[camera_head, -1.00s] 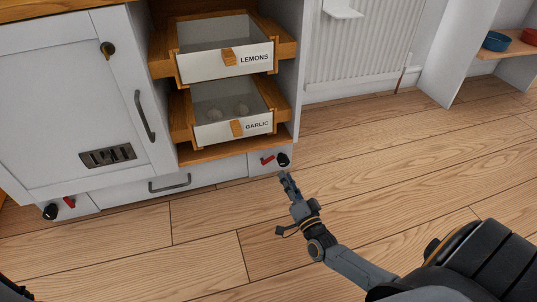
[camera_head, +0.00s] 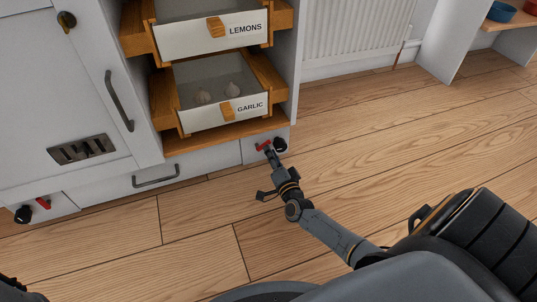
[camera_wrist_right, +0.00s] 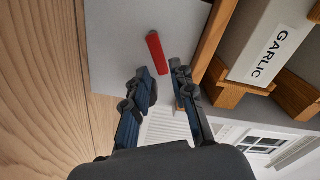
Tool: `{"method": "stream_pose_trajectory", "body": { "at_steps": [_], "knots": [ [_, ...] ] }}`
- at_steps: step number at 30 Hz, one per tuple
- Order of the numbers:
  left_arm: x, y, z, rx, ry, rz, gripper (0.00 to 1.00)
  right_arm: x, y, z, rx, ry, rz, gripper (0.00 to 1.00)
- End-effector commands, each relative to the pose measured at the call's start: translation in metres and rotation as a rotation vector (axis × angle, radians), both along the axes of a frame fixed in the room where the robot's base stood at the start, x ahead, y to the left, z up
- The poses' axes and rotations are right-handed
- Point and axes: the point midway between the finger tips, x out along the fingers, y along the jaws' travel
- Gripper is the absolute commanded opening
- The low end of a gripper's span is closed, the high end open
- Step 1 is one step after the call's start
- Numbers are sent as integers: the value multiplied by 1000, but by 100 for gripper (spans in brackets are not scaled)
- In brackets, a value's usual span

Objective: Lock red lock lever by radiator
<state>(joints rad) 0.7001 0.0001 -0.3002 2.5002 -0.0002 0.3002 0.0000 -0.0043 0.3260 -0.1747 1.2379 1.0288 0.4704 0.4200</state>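The red lock lever (camera_head: 263,146) on the radiator side sits on the low white front panel under the garlic drawer, beside a black knob (camera_head: 280,145). It also shows in the right wrist view as a red bar (camera_wrist_right: 157,53), just ahead of the fingertips. My right gripper (camera_head: 269,155) is right in front of this lever in the head view. In the right wrist view my right gripper (camera_wrist_right: 162,84) is open, its fingers apart with nothing between them. I cannot tell whether a fingertip touches the lever.
A second red lever (camera_head: 43,203) sits at the far left of the base. The garlic drawer (camera_head: 222,116) and lemons drawer (camera_head: 212,36) stick out above. The radiator (camera_head: 346,30) is on the wall to the right. The wooden floor (camera_head: 400,130) there is clear.

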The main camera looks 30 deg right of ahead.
Motion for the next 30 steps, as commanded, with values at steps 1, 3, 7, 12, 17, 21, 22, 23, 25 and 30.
{"method": "stream_pose_trajectory", "body": {
  "at_steps": [1, 3, 7, 12, 17, 21, 22, 23, 25, 30],
  "knots": [
    [0, 0, -9, 0, 0, 0, 0, 8, -2, -3, -1, -3, -1, 25],
    [0, 0, -12, 0, 0, 0, 0, 16, -4, -3, -1, -2, -1, 25],
    [0, 0, -16, 1, -1, 0, 0, 25, -7, -1, 0, 0, -1, 25],
    [0, 0, -16, 1, -1, 0, 0, 28, -7, 1, -1, 0, -1, 25],
    [0, 0, -16, 1, -1, 0, 0, 28, -7, 1, -1, 0, 0, 25],
    [0, 0, -16, 1, -1, 0, 0, 28, -7, 0, -1, 1, 0, 0],
    [0, 0, -16, 1, -1, 0, 0, 28, -7, 0, -1, 1, 0, 0],
    [0, 0, -16, 1, -1, 0, 0, 28, -7, 0, -1, 1, 0, 0],
    [0, 0, -16, 1, -1, 0, 0, 28, -7, 0, -1, 1, 0, 0],
    [0, 0, -13, 1, -1, 0, 0, 27, -7, 1, -15, 5, -1, 0]
  ]
}}
